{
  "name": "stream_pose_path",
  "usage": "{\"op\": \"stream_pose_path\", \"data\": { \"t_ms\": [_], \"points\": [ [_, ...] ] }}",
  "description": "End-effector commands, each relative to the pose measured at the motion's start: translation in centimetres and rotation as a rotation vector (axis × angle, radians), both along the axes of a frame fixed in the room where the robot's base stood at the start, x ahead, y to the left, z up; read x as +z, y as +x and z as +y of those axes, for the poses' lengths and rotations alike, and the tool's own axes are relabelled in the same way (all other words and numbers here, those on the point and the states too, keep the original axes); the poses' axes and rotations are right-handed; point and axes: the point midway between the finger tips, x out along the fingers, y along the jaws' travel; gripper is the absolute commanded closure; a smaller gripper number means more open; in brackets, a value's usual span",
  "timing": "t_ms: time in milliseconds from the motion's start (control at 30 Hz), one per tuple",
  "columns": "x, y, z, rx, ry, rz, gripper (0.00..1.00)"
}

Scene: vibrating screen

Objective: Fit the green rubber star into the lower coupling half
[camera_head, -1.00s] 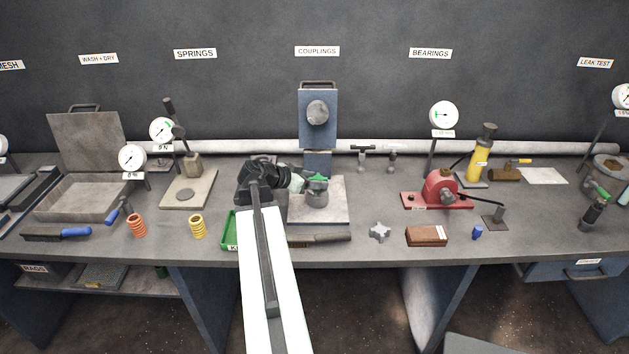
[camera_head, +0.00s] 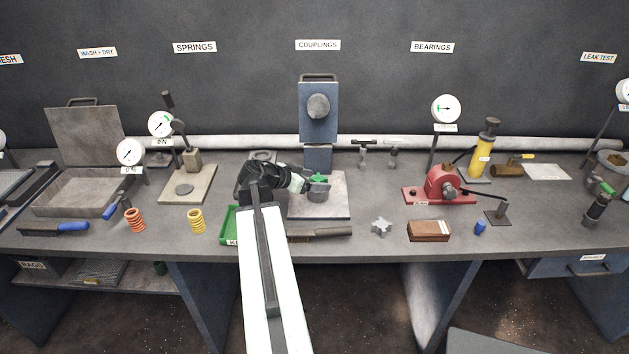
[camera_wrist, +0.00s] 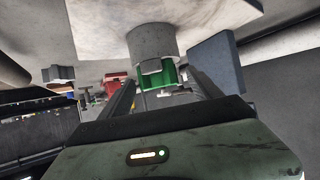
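The green rubber star (camera_head: 319,179) is at the top of the lower coupling half (camera_head: 317,195), a short grey cylinder on a pale plate. In the wrist view, which looks upside down, the star (camera_wrist: 155,76) sits against the end face of the coupling half (camera_wrist: 153,42). My gripper (camera_head: 308,184) reaches in from the left. In the wrist view, its two dark fingers (camera_wrist: 160,78) lie on either side of the star and appear closed on it. I cannot tell how deep the star sits between the coupling's jaws.
A blue press column (camera_head: 317,110) stands behind the plate (camera_head: 338,206). A green tray (camera_head: 230,226) is partly hidden by my arm. A dark-handled tool (camera_head: 325,232), a grey star-shaped part (camera_head: 381,227) and a brown block (camera_head: 428,231) lie along the front.

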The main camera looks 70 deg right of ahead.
Motion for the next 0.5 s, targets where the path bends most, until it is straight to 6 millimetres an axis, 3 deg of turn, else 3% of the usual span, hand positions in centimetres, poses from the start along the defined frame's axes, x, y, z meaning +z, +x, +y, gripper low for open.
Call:
{"op": "stream_pose_path", "data": {
  "t_ms": [333, 500],
  "points": [
    [0.3, 0.2, 0.3, 0.001, 0.000, 0.000, 0.25],
    [2.1, 1.5, 2.5, 0.004, 0.000, 0.000, 0.25]
  ]
}}
